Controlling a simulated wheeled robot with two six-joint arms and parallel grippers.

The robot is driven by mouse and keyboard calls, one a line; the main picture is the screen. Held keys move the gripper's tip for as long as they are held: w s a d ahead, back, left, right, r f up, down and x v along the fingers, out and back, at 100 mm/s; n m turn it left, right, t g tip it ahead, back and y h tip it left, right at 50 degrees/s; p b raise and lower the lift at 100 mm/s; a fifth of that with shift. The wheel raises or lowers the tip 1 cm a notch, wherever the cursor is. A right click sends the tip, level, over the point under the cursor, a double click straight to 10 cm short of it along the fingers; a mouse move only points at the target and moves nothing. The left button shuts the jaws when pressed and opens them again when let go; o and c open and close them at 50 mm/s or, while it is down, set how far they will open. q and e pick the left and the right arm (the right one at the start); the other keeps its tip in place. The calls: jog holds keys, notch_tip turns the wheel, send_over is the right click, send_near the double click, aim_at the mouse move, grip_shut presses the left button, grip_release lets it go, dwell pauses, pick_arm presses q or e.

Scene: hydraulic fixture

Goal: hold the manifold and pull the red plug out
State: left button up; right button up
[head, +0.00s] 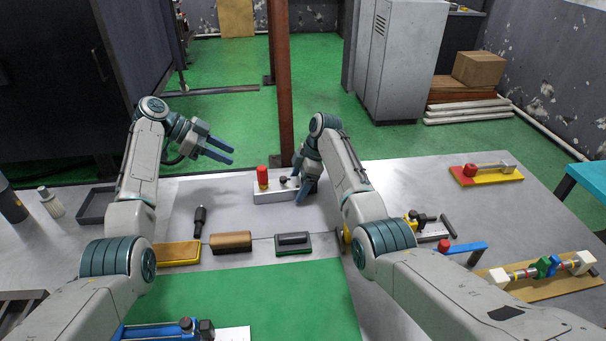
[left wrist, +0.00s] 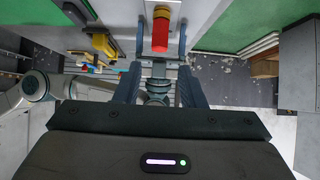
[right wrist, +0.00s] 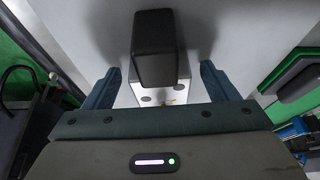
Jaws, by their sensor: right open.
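The manifold (head: 272,196) is a pale grey block near the back edge of the table. The red plug (head: 262,177) stands upright at its left end, with small dark fittings to the right. My left gripper (head: 231,156) is open and empty, up and to the left of the plug. In the left wrist view the red plug (left wrist: 160,35) shows between the open fingers, apart from them. My right gripper (head: 298,188) is open at the manifold's right end. In the right wrist view a dark block (right wrist: 157,50) and part of the manifold (right wrist: 150,94) show between its fingers; contact cannot be told.
A brown block (head: 231,242), a black-handled block (head: 293,243), a yellow block (head: 178,253) and a dark upright tool (head: 200,220) stand in front of the manifold. A yellow-red fixture (head: 486,174) lies at the right. A rust-coloured post (head: 282,80) rises behind the table.

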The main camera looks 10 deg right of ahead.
aim_at(260, 169)
jog(key=shift+a+f, duration=0.1)
jog(key=shift+f, duration=0.05)
jog(key=shift+c, duration=0.2)
jog(key=c, duration=1.2)
pick_arm(q)
jog(key=shift+o, duration=0.4)
jog(key=shift+s+d+f, duration=0.1)
jog(key=shift+d, duration=0.2)
jog(key=d+n+y, duration=0.1)
jog(key=s+d+n+t+y, duration=0.1)
jog(key=d+n, duration=0.1)
jog(key=d+f+n+t+y, duration=0.1)
jog(key=d, duration=0.1)
jog(key=shift+s+d+f+n+y, duration=0.1)
jog(key=shift+s+n+y, duration=0.2)
jog(key=shift+s, duration=0.05)
jog(key=s+d+r+n+t+y, duration=0.1)
jog(key=s+r+n+t+y, duration=0.25)
jog(key=n, duration=0.45)
jog(key=shift+a+x, duration=0.2)
jog(key=shift+x, duration=4.6)
jog(key=shift+w, duration=0.1)
